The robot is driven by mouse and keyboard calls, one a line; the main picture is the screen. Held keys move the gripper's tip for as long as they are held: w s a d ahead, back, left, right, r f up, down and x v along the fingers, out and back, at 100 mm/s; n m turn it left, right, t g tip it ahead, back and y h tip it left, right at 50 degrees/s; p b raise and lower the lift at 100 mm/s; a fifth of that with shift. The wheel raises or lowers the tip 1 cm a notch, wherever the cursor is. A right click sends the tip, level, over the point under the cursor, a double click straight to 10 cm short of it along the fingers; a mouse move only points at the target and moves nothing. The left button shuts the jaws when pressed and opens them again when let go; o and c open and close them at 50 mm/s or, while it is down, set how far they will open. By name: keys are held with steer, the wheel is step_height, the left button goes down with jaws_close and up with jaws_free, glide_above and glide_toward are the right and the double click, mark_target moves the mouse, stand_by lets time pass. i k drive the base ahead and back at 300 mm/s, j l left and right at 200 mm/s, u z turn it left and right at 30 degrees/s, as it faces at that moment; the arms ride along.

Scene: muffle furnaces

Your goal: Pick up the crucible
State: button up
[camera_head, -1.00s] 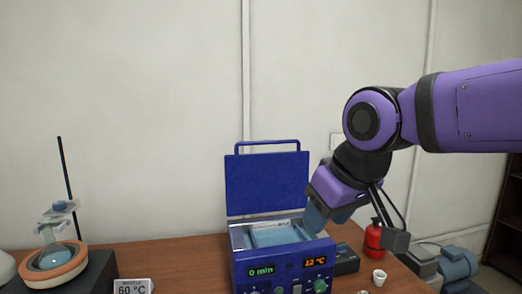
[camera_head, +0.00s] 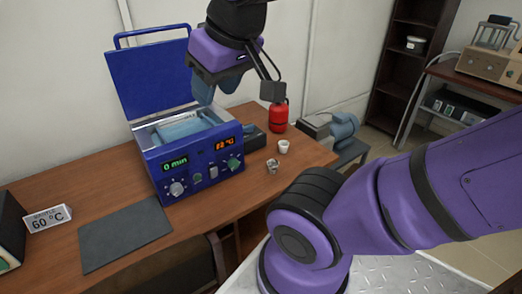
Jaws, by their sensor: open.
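A small white cup-shaped crucible (camera_head: 283,146) stands upright on the wooden table, right of the blue furnace box and near the table's right end. My gripper (camera_head: 204,92) hangs pointing down above the open blue box (camera_head: 200,165), left of and higher than the crucible. It is open, with nothing seen in it.
The box's blue lid (camera_head: 150,80) stands raised behind. A red bottle (camera_head: 278,115) stands behind the crucible. A dark grey mat (camera_head: 125,235) lies at the front left, by a 60 °C sign (camera_head: 48,219). A chair back (camera_head: 165,272) is at the table's front edge.

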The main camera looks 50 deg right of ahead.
mark_target(273, 164)
steer(key=z, duration=1)
